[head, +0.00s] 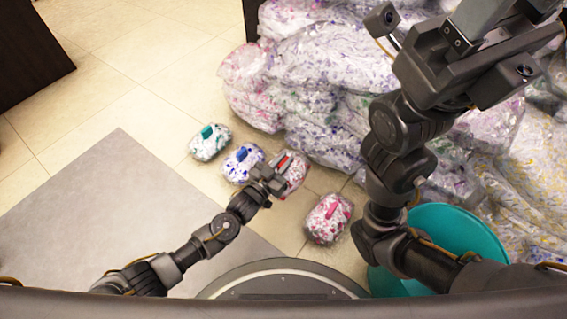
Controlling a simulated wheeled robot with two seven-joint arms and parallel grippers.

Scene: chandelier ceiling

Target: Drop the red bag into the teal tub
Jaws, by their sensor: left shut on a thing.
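The red bag (298,173) is a small clear bag with red-flecked contents and a red handle. It is on the floor, or very close to it, in the row of small bags. My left gripper (277,172) is shut on it and hides its left part. The teal tub (470,226) stands at the lower right, partly hidden behind my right arm. My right gripper (482,62) is raised at the upper right, close to the camera, and I cannot make out its finger opening.
A green-handled bag (208,143) and a blue-handled bag (243,163) lie left of the red bag. A pink-handled bag (328,219) lies between it and the tub. A large heap of clear bags (330,90) fills the back right. Tiled floor (150,80) at the left is clear.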

